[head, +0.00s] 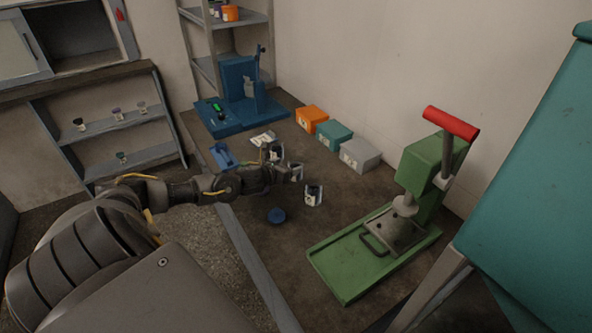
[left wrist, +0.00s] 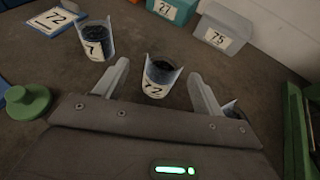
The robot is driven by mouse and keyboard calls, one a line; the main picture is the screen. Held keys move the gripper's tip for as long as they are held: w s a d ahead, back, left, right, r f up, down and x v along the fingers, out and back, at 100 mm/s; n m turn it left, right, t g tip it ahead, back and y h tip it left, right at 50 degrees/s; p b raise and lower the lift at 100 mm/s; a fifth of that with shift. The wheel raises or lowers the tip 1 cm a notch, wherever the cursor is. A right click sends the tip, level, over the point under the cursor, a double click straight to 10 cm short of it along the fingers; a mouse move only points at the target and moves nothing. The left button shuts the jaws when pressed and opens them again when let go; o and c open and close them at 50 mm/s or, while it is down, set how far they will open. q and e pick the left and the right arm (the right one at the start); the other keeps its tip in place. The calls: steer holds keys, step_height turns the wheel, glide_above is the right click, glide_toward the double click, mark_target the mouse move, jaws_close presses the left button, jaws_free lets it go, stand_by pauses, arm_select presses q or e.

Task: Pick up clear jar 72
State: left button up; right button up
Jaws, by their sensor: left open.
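Clear jar 72 (left wrist: 156,80) stands upright on the bench in the left wrist view, with dark contents and a white label reading 72. My left gripper (left wrist: 160,70) is open, its two fingers on either side of the jar with gaps visible. It holds nothing. In the head view my left gripper (head: 292,174) reaches in over the bench and hides much of what is at its tip. Another clear jar (left wrist: 97,40), its label partly readable as 7, stands just beyond the left finger. My right gripper is not in view.
A third jar (head: 313,196) stands near the green press (head: 375,245). A card marked 72 (left wrist: 55,19) lies at upper left. Orange (head: 311,118), teal (head: 333,135) and grey (head: 360,154) boxes line the wall. A green round piece (left wrist: 26,101) is left of the gripper.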

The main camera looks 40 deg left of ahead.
mark_target(299, 160)
arm_select(q)
steer(key=shift+w+r+p, duration=0.1)
steer(key=shift+w+p, duration=0.2)
steer(key=shift+w, duration=0.1)
steer(key=x, duration=0.2)
steer(key=p+x, duration=0.1)
steer(key=shift+w+d, duration=0.25)
steer(key=shift+w, duration=0.1)
steer(key=shift+w+f, duration=0.3)
steer(key=shift+w, duration=0.1)
steer(key=shift+a, duration=0.1)
steer(key=shift+c, duration=0.3)
steer(key=c, duration=1.1)
steer(key=shift+r, duration=0.1)
